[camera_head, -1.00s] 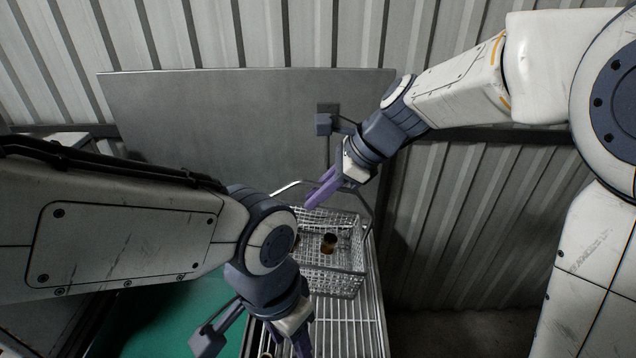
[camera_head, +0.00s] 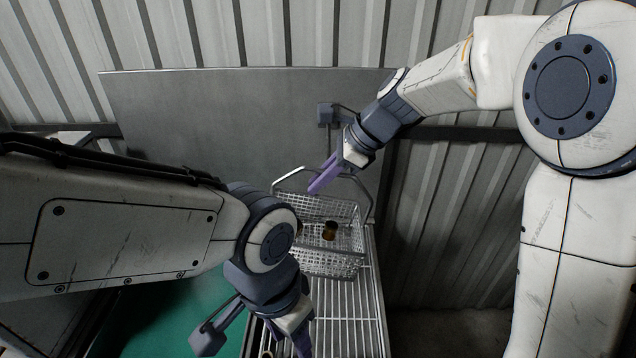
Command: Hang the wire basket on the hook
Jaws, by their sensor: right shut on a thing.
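The wire basket (camera_head: 335,262) is a silver mesh box with a raised bail handle, right of centre and over the wire rack. Brown round pieces (camera_head: 330,231) are inside it. My right gripper (camera_head: 316,186), with purple fingers, is shut on the top of the basket's handle. I cannot tell whether the basket's base touches the rack.
The wire rack (camera_head: 345,335) runs under the basket. The flat grey panel (camera_head: 210,120) stands behind, against a corrugated wall (camera_head: 470,215). A green surface (camera_head: 170,310) lies left of the rack, partly under my left arm.

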